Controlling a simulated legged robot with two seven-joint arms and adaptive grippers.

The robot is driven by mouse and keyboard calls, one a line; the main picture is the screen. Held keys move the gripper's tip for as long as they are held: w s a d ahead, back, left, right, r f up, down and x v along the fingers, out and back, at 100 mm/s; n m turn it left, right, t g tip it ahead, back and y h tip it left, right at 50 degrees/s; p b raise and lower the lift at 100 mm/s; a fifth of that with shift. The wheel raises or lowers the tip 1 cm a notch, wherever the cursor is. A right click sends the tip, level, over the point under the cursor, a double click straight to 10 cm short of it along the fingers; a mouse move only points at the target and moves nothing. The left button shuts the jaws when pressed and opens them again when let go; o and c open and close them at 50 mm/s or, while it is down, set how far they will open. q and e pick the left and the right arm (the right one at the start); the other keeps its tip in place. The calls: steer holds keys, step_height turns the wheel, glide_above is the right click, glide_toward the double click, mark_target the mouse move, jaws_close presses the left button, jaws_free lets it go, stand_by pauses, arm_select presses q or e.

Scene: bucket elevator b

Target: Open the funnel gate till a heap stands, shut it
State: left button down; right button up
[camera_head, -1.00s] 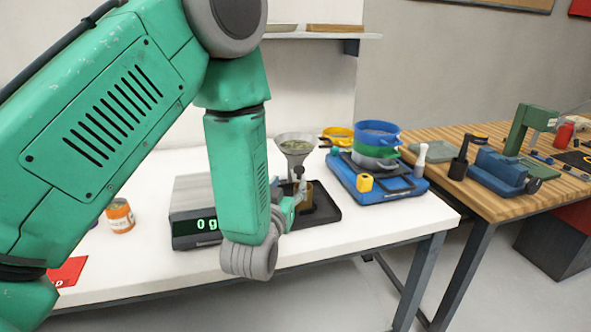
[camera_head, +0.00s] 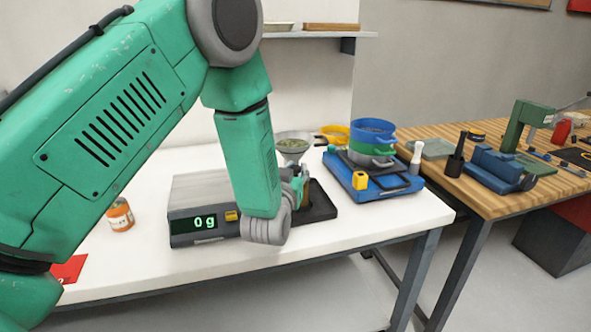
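The funnel (camera_head: 293,147) stands over a black tray (camera_head: 322,207) behind my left arm. Its metal bowl holds greenish-grey material. Its spout and gate are mostly hidden by my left wrist, so I cannot tell whether the gate is open. A brownish cup (camera_head: 306,194) shows in part below the funnel; its contents and any heap are hidden. My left gripper (camera_head: 297,186) is at the spout's height, close to the funnel stand. Its fingers are small and mostly covered, so its opening does not show. My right gripper is not in view.
A blue sieve shaker (camera_head: 365,180) with stacked sieves stands right. The white table's (camera_head: 395,217) front right is clear.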

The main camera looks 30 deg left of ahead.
arm_select(q)
steer(key=shift+w+d+r, duration=0.15)
steer(key=shift+d+r, duration=0.05)
steer(key=shift+v, duration=0.95)
steer(key=shift+a, duration=0.15)
steer(key=c, duration=1.4)
jaws_free()
steer(key=shift+o, duration=0.5)
steer(key=shift+s+d, duration=0.2)
steer(key=shift+d, duration=0.3)
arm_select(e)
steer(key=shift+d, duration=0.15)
arm_select(q)
steer(key=shift+s+f, duration=0.1)
steer(key=shift+s, duration=0.05)
steer(key=v, duration=1.1)
steer(key=shift+s+d, duration=0.2)
steer(key=shift+s, duration=0.1)
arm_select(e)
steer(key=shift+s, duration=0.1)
